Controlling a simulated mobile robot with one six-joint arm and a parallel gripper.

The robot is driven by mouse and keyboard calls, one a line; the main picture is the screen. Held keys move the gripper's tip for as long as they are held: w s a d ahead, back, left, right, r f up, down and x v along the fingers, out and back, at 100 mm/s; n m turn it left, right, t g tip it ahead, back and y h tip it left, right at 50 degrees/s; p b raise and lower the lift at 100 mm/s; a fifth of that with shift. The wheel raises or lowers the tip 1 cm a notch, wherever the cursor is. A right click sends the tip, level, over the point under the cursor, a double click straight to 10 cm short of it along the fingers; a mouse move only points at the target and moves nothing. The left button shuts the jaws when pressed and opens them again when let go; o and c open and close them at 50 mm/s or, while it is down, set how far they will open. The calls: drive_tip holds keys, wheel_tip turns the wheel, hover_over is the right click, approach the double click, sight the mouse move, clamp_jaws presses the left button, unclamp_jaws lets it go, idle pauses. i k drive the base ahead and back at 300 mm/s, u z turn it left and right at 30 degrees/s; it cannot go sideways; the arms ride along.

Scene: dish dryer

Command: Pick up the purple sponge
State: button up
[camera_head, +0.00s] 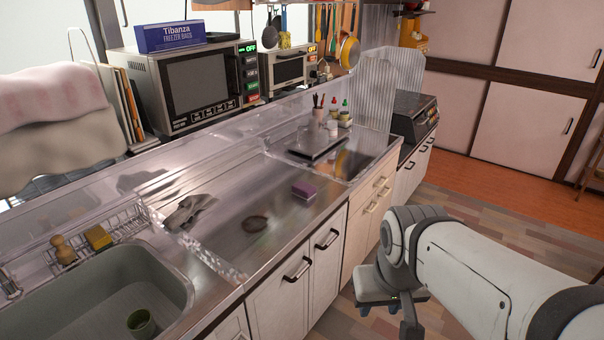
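The purple sponge (304,190) lies on the steel counter (285,215), near its front edge and left of the wooden drawer cabinet's top. Nothing touches it. My arm reaches in from the lower right. My gripper (392,303) hangs in front of the cabinets, lower than the counter top and to the right of the sponge, well apart from it. Its fingers are small and partly hidden by my own arm, so I cannot tell whether they are open or shut. No held object shows.
A dark tray (318,146) and bottles stand behind the purple sponge. A clear ribbed panel (385,90) rises at the right. Counter around the sponge is clear.

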sight(305, 191)
drive_tip(key=u, duration=0.25)
drive_tip(key=i, duration=0.5)
drive_tip(key=u, duration=3.35)
drive_tip(key=k, duration=0.8)
drive_tip(key=z, duration=0.1)
drive_tip(key=i, duration=0.2)
drive_tip(key=u, duration=0.15)
